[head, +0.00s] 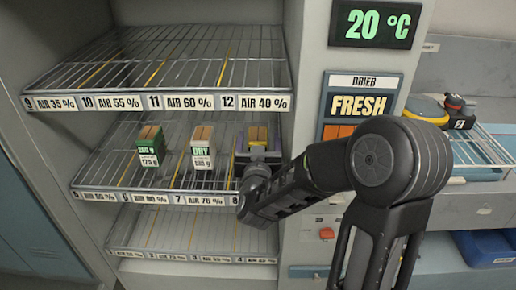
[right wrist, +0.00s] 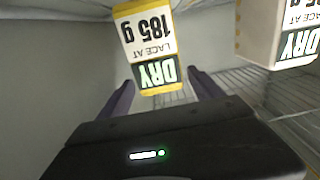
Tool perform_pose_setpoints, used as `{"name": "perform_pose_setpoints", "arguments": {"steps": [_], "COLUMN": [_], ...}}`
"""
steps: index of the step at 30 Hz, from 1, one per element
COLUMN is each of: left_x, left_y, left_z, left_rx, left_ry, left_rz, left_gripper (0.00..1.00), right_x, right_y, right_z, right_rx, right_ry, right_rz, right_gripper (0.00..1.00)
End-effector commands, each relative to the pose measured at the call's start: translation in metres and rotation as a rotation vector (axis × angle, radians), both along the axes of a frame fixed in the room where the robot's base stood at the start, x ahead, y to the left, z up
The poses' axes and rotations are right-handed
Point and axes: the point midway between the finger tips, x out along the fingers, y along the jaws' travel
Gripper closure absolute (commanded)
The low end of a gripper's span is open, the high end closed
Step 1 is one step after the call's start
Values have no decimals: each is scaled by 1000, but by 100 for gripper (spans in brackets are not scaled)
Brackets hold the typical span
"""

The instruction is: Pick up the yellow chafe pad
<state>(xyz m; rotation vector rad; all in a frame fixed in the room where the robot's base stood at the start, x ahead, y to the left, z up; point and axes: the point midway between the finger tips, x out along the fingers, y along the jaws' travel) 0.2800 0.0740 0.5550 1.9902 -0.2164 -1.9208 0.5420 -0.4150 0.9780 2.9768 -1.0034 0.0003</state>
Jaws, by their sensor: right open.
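A yellow-edged pad block (head: 258,136), which fits the yellow chafe pad, stands at the right of the middle rack shelf. In the right wrist view it (right wrist: 147,45) appears upside down, with a white label reading "LACE AT 185 g" and "DRY". My right gripper (head: 258,157) is at the front of it and hides its lower part in the head view. The right gripper's two purple fingers (right wrist: 161,84) are open, one toward each side of the block's near end. I cannot tell whether they touch it. My left gripper is not in view.
A white block (head: 202,147) and a green block (head: 150,146) stand to the left on the same shelf. The white one also shows in the right wrist view (right wrist: 275,30). The upper wire shelf (head: 170,65) is empty. A yellow item (head: 425,108) lies on the right.

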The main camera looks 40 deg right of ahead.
Motion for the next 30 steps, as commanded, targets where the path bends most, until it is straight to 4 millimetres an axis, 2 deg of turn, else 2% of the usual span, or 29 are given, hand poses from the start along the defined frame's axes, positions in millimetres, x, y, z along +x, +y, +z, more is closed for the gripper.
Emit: {"name": "perform_pose_setpoints", "arguments": {"steps": [5,16,30], "left_x": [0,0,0], "left_y": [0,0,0], "left_z": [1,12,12], "left_rx": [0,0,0], "left_ry": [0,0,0], "left_rz": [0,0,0], "left_gripper": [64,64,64], "right_x": [3,41,43], "right_y": [-2,-28,-29], "right_z": [0,0,0], "right_rx": [0,1,1], "right_ry": [0,1,-1], "right_rz": [0,-1,0], "right_gripper": [25,25,25]}}
